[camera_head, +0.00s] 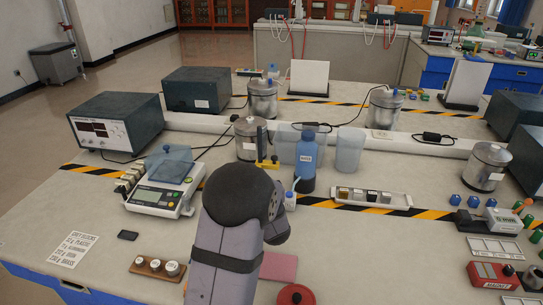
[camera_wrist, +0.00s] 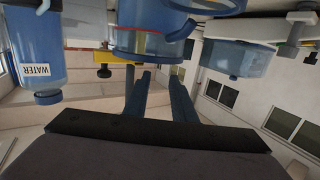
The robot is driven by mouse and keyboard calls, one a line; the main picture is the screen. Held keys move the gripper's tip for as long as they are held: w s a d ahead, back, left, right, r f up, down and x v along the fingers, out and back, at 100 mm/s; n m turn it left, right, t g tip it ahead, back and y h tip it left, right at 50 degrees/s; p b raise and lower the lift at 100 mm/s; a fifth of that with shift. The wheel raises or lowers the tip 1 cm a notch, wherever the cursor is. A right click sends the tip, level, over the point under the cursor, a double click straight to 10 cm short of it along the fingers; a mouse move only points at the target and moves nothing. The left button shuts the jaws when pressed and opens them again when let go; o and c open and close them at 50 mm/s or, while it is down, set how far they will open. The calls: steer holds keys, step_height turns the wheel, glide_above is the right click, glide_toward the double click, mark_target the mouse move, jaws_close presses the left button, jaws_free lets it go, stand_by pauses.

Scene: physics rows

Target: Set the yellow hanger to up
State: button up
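The yellow hanger (camera_head: 268,164) shows in the head view as a small yellow piece with dark ends, low at the front right of a metal calorimeter can (camera_head: 247,143). In the wrist view, which looks upside down, a yellow bar (camera_wrist: 120,57) with a black knob (camera_wrist: 103,71) lies just beyond my fingertips, beside the can's blue-tinted body. My gripper (camera_wrist: 161,78) shows two dark fingers with a gap between them and nothing clearly held. Whether the fingertips touch the bar, I cannot tell.
A blue water bottle (camera_head: 306,160) stands right of the hanger, and shows in the wrist view (camera_wrist: 37,55). A scale (camera_head: 160,190) is to the left, a tray of small blocks (camera_head: 371,205) to the right.

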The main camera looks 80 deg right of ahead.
steer(key=s+r+m+g+h, duration=0.1)
steer(key=s+h, duration=0.1)
steer(key=s, duration=0.8)
steer(key=p+x, duration=0.3)
steer(key=x, duration=1)
steer(key=shift+f, duration=0.15)
jaws_close()
